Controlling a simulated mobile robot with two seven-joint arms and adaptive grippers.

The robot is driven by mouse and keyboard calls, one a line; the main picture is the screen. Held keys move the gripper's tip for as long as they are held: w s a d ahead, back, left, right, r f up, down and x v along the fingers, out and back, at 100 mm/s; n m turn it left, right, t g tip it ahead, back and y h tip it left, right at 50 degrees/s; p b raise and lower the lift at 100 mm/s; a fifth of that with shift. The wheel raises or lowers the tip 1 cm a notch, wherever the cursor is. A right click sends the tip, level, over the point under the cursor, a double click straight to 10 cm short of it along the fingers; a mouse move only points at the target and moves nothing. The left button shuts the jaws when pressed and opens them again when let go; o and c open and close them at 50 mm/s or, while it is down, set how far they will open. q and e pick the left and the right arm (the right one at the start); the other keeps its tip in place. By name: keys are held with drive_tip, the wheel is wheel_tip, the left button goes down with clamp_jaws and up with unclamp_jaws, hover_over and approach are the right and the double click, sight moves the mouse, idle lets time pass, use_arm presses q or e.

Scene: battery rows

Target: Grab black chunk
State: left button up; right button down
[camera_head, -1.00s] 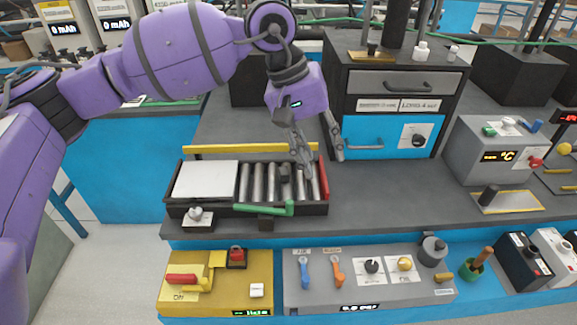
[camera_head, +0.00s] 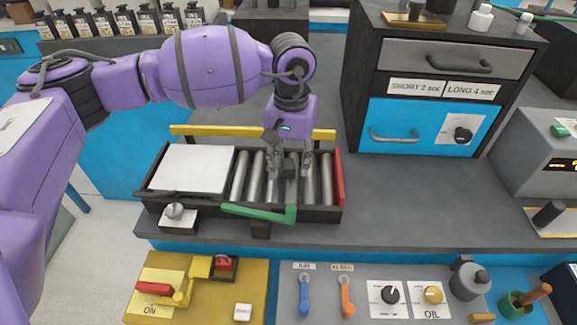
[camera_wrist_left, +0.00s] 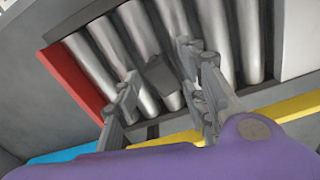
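The black chunk (camera_wrist_left: 162,75) is a small dark block lying on the metal rollers of a short conveyor (camera_head: 151,203). In the wrist view it sits between the two fingers of my left gripper (camera_wrist_left: 165,66), with a gap visible on each side. My left gripper (camera_head: 290,170) is open and points down over the rollers in the head view. There its fingers partly hide the chunk. I cannot tell the exact height of the fingertips above the rollers. My right gripper is not in view.
The conveyor has a white plate (camera_head: 193,168) at its left, a red end wall (camera_head: 339,178), a yellow bar (camera_head: 225,131) behind and a green lever (camera_head: 255,212) in front. A black-and-blue drawer cabinet (camera_head: 415,125) stands back right. The grey counter right of the conveyor is clear.

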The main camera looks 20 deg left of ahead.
use_arm(q)
drive_tip(key=shift+f, duration=0.3)
drive_tip(key=c, duration=0.9)
drive_tip(key=shift+c, duration=0.2)
drive_tip(key=shift+r, duration=0.15)
